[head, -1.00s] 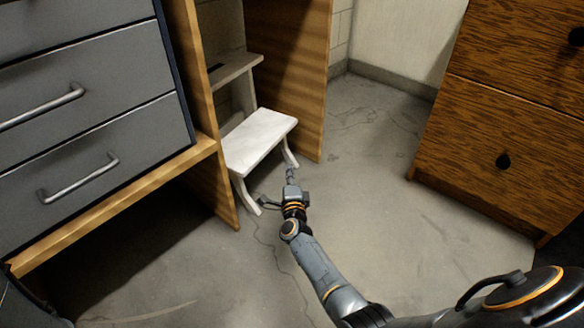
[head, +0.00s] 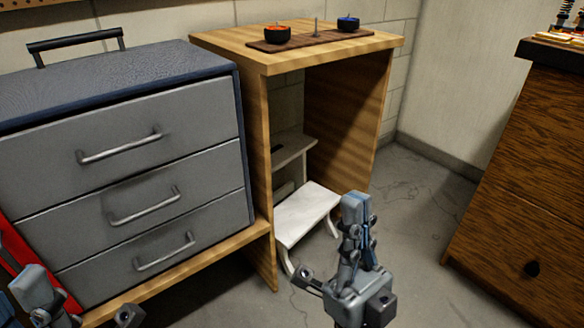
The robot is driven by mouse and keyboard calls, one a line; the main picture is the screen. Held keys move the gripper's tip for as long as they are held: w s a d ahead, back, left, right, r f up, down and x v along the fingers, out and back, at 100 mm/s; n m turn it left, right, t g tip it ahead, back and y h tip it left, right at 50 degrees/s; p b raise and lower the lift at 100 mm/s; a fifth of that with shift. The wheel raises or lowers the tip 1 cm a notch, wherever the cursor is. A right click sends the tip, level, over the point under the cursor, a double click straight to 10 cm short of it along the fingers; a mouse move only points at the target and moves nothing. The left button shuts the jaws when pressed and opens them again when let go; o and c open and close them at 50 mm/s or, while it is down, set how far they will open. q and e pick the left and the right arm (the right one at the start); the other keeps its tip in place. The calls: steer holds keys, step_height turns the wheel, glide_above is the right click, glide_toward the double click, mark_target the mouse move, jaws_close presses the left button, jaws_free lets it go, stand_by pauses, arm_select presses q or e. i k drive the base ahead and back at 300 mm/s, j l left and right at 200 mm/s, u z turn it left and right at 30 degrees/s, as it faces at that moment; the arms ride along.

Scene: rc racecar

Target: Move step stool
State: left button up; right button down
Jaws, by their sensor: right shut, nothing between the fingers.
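The white two-step stool (head: 303,213) stands on the floor inside the open wooden cabinet, its lower step reaching out at the front. Its upper step (head: 292,150) is farther back in the shade. My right gripper (head: 357,207) is in front of the cabinet, just right of the lower step in the picture. It is shut and empty, with its fingers pointing up in the picture. It hides part of the floor beside the stool. My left gripper (head: 38,288) is partly in view at the lower left corner, in front of the grey drawers; its opening is unclear.
The wooden cabinet (head: 327,70) encloses the stool, and its top bears a brown board (head: 310,41) with two black bowls. A grey drawer chest (head: 140,165) stands on a wooden base at left. A dark brown dresser (head: 520,170) stands right. Bare floor lies between cabinet and dresser.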

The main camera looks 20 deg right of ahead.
mark_target(301, 210)
steer(key=i+l+u, duration=0.15)
steer(key=l+u, duration=0.15)
steer(key=u, duration=0.15)
steer(key=i+l+u, duration=0.1)
steer(key=l+u, duration=0.3)
steer(key=i+l+u, duration=0.1)
steer(key=l, duration=0.45)
steer(key=i+l+u, duration=0.1)
steer(key=l, duration=0.5)
steer(key=l+u, duration=0.1)
steer(key=l, duration=0.45)
steer(key=i, duration=0.05)
